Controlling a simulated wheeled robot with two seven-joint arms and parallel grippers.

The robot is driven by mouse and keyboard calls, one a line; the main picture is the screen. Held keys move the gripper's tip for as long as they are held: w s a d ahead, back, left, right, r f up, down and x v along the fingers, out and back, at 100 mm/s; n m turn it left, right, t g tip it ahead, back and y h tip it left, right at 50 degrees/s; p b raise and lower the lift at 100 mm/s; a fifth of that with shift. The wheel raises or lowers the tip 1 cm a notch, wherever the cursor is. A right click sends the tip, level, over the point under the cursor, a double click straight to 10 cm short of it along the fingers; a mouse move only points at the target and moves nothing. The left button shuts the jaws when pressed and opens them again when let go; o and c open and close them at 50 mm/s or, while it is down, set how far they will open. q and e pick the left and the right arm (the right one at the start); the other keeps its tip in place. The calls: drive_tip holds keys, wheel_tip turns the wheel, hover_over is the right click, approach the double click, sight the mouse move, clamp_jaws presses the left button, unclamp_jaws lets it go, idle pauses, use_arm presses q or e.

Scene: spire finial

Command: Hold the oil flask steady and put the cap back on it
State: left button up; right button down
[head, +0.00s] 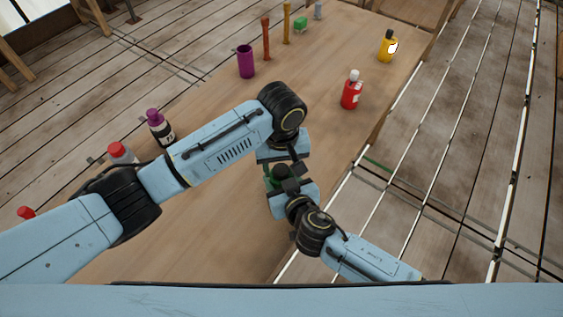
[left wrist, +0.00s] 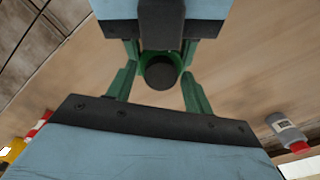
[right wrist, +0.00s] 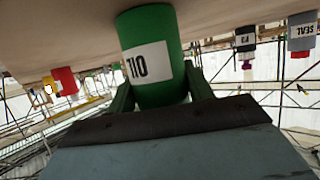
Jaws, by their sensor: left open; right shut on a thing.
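The green oil flask (right wrist: 150,28), with a white OIL label that reads upside down, is between the fingers of my right gripper (right wrist: 158,82), which is shut on it. In the left wrist view a black round cap (left wrist: 160,72) shows end-on over the green flask (left wrist: 146,58). I cannot tell whether it is seated or just above the flask. My left gripper (left wrist: 159,82) is open, its green fingers on either side of the cap. In the head view both grippers meet over the table, and the arms mostly hide flask and cap.
The wooden table (head: 205,215) also carries a red bottle (head: 351,93), a yellow bottle (head: 387,46), a purple cup (head: 245,62), a dark purple-capped bottle (head: 160,128) and a grey red-capped bottle (head: 121,152). The table's right edge is near the grippers.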

use_arm(q)
drive_tip(key=c, duration=1)
drive_tip(key=m, duration=0.6)
drive_tip(key=shift+m, duration=0.4)
drive_tip(key=m, duration=0.5)
drive_tip(key=shift+s+d, duration=0.1)
drive_tip(key=o, duration=1.1)
drive_tip(key=shift+c, duration=0.2)
drive_tip(key=shift+o, duration=0.5)
drive_tip(key=shift+s, duration=0.1)
drive_tip(key=shift+s+d, duration=0.1)
drive_tip(key=shift+d, duration=0.1)
wheel_tip(320, 180, up, 12)
drive_tip(key=shift+w+a, duration=0.3)
drive_tip(key=shift+a, duration=0.05)
